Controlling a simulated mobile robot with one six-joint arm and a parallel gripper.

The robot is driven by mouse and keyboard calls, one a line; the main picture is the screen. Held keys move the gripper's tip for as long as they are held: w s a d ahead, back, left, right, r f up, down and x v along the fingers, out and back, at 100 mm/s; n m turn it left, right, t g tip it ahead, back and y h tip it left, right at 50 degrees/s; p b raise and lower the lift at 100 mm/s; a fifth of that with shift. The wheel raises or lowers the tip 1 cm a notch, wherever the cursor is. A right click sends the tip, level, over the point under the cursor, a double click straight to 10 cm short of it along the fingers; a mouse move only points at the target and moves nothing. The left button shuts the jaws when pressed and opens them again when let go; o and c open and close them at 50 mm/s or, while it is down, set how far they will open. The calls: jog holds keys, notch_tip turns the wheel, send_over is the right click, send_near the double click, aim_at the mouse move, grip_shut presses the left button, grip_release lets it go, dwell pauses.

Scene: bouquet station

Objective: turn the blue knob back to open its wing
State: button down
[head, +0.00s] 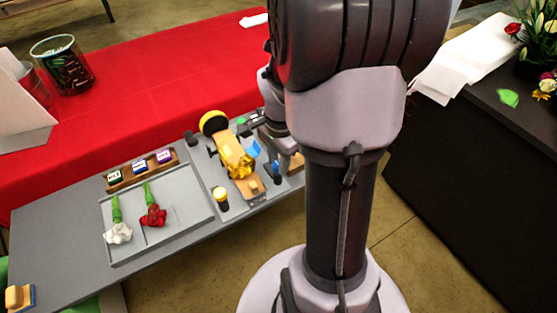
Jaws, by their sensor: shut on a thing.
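The blue knob (276,168) is a small upright blue piece at the right end of the grey station, partly hidden by my arm. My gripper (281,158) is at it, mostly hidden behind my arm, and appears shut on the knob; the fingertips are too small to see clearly. A light blue curved piece (253,147), which may be its wing, stands just left of my arm beside the yellow-orange holder (236,158). How far it is turned cannot be told.
A yellow-topped black knob (221,197) and a yellow disc (213,122) stand near the holder. Left is a grey tray (180,228) with a white and a red flower, and a wooden rack (142,170) of labelled blocks. A dark counter (480,165) is at right.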

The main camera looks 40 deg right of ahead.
jog(key=c, duration=1.1)
grip_release()
notch_tip(320, 180, up, 17)
jog(key=p, duration=0.7)
jog(key=shift+s+r, duration=0.2)
jog(key=shift+s, duration=0.15)
